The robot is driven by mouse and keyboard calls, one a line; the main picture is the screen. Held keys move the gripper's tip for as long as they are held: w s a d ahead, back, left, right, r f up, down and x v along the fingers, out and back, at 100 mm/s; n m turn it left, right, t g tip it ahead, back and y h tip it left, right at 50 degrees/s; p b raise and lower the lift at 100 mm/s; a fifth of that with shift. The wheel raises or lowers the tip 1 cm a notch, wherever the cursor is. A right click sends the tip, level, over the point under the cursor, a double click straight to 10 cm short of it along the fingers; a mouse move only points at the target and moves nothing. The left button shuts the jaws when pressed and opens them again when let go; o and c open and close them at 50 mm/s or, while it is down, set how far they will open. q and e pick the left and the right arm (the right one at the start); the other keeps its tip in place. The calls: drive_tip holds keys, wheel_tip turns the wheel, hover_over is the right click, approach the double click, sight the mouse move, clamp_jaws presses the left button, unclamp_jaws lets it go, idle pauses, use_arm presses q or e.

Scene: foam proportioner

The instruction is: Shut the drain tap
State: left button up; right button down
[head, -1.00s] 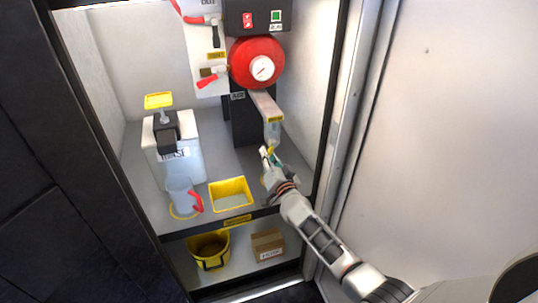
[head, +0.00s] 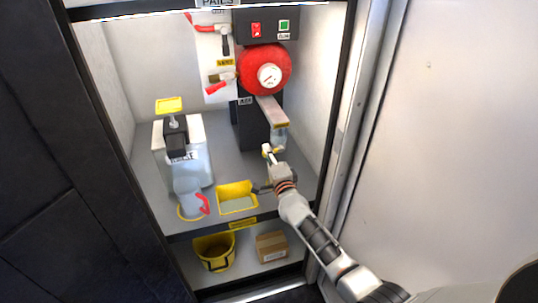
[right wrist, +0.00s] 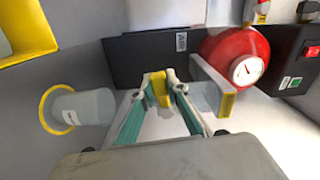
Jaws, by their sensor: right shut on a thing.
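The drain tap's yellow lever (right wrist: 160,88) is between my right gripper's fingertips in the right wrist view. It sits beside the clear bowl (head: 279,138) under the grey arm with a yellow end label. My right gripper (head: 268,152) reaches in from the lower right and is shut on the lever. The two fingertips (right wrist: 160,84) close on it from both sides. The tap's outlet is hidden by the gripper. My left gripper is in neither view.
The red round tank with a gauge (head: 265,70) is above. A clear cup in a yellow ring (right wrist: 85,108) stands close by. A yellow tray (head: 237,189), jug (head: 187,192) and white canister (head: 198,150) are to the left. The cabinet's right wall is close.

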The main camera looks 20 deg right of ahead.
drive_tip(key=shift+r+m, duration=0.3)
drive_tip(key=shift+m, duration=0.4)
drive_tip(key=c, duration=2)
unclamp_jaws()
drive_tip(key=shift+o, duration=0.2)
drive_tip(key=s, duration=1.2)
drive_tip(key=shift+d, duration=0.2)
